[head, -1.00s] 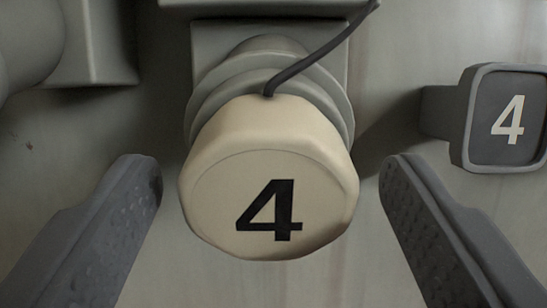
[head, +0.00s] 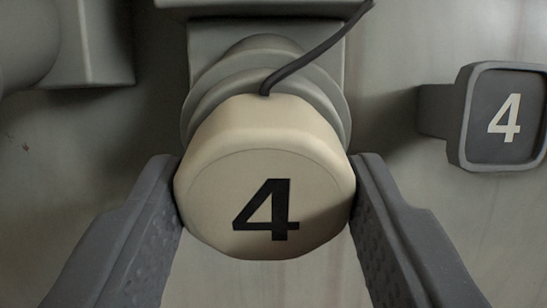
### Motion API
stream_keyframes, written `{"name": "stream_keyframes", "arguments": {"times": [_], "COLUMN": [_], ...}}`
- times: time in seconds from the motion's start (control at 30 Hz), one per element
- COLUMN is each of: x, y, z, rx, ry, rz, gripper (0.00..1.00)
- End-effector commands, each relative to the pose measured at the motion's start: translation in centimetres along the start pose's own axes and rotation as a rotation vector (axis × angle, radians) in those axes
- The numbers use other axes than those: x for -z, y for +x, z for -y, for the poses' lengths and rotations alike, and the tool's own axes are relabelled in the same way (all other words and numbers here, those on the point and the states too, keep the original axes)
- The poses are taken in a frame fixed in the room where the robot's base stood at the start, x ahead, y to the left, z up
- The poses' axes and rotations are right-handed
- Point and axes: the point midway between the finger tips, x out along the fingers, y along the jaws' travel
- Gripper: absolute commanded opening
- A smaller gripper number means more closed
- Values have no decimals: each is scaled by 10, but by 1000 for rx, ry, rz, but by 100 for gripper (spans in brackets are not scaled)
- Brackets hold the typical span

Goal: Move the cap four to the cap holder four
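The cap four (head: 215,195) is a cream, rounded cap with a black 4 on its face, in the middle of the head view. It sits on a grey ringed socket (head: 338,105) on the wall, with a dark cord running up from its top. My gripper (head: 267,190) has one finger at each side of the cap, and both fingertips touch its sides. The gripper is shut on the cap. A dark grey square plate with a white 4 (head: 480,140) stands out from the wall at the right. I cannot tell whether this plate is the cap holder four.
A grey fitting (head: 100,45) juts from the wall at the upper left. A grey ledge (head: 240,5) is above the socket. The wall (head: 60,170) is bare at the left and below the plate.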

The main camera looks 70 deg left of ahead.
Motion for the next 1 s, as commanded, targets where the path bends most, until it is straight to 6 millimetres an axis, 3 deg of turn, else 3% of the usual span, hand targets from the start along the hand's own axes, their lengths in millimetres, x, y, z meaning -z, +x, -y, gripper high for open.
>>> {"name": "stream_keyframes", "arguments": {"times": [0.03,0.07,0.1,1.0], "x": [0,0,0,0], "y": [0,0,0,-25], "z": [0,0,0,0], "rx": [0,0,0,1], "ry": [0,0,0,1], "rz": [0,0,0,-1], "gripper": [19,11,9,9]}}
